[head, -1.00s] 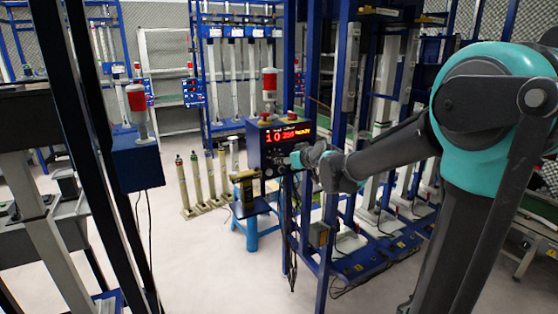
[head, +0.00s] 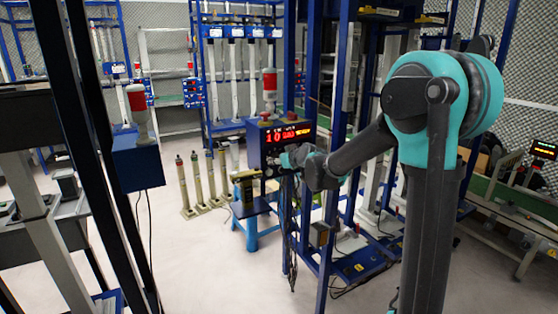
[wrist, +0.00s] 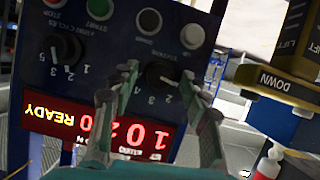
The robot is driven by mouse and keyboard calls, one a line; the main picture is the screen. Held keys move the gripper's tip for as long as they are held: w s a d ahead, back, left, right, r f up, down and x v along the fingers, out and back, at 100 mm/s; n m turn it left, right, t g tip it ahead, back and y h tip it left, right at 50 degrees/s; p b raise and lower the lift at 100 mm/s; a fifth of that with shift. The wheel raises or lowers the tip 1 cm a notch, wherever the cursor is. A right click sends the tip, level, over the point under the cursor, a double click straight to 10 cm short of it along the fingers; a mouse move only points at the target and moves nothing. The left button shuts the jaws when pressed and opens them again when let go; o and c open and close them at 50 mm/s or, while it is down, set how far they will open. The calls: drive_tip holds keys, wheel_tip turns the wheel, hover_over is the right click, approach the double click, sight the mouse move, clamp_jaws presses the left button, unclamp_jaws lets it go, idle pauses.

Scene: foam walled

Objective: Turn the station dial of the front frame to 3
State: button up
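The station dial (wrist: 162,76) is a black round knob on the dark blue control panel, seen upside down in the wrist view. Digits 2, 3 and 4 stand around its lower side; I cannot clearly tell which one its pointer marks. My gripper (wrist: 160,74) is open, with one finger on each side of the dial and small gaps apparent. In the head view the front frame's control box (head: 262,148) carries a red lit display, and my gripper (head: 284,160) is at its front face, hiding the dial.
Red, green, black and white buttons line the panel's other edge. A yellow-black block marked DOWN (wrist: 277,82) is at right. A blue frame post (head: 332,240) stands close to my arm.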

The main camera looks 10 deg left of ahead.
clamp_jaws()
drive_tip(key=shift+w+d+f+m+g+y, duration=0.1)
drive_tip(key=shift+m+g+y, duration=0.25)
drive_tip(key=shift+m+y, duration=1.15)
drive_tip(key=shift+w+d+f+m+g+y, duration=0.15)
drive_tip(key=shift+m+g+y, duration=0.45)
drive_tip(key=shift+m, duration=1.65)
drive_tip(key=shift+s+d+m+g+y, duration=0.1)
drive_tip(key=shift+m+g+y, duration=0.05)
drive_tip(key=shift+m+y, duration=1.45)
drive_tip(key=shift+m+h, duration=0.3)
drive_tip(key=shift+m, duration=0.05)
drive_tip(key=shift+o, duration=0.6)
unclamp_jaws()
